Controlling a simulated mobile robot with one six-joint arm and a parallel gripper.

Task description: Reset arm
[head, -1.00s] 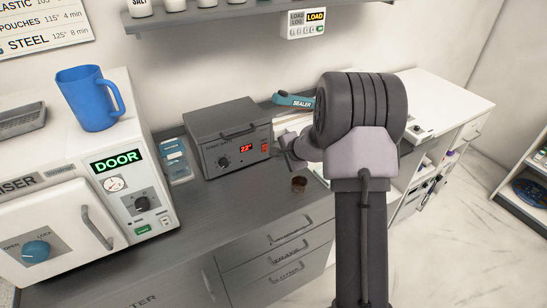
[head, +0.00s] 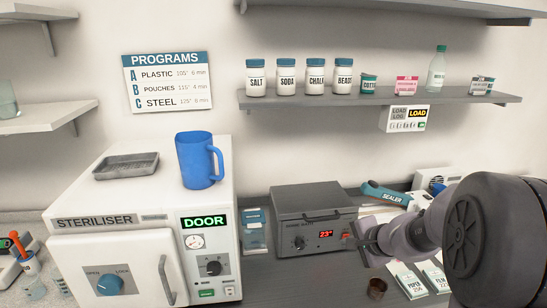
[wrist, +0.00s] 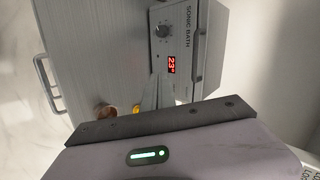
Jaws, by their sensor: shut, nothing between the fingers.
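My gripper (head: 362,238) is at the right in the head view, in front of the right side of the grey sonic bath (head: 312,230). Its fingers are together and empty. My dark arm fills the lower right corner and hides part of the counter. In the wrist view the closed fingertips (wrist: 158,90) point toward the front of the sonic bath (wrist: 190,45), whose red display reads 23°. I cannot tell how far apart the fingertips and the bath are.
A white steriliser (head: 140,245) stands at the left with a blue mug (head: 198,160) and grey tray (head: 127,166) on top. A small brown cup (head: 376,288) and paper packets (head: 408,280) are on the counter near my arm. A blue sealer (head: 385,194) lies behind. A shelf (head: 300,101) with jars hangs above.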

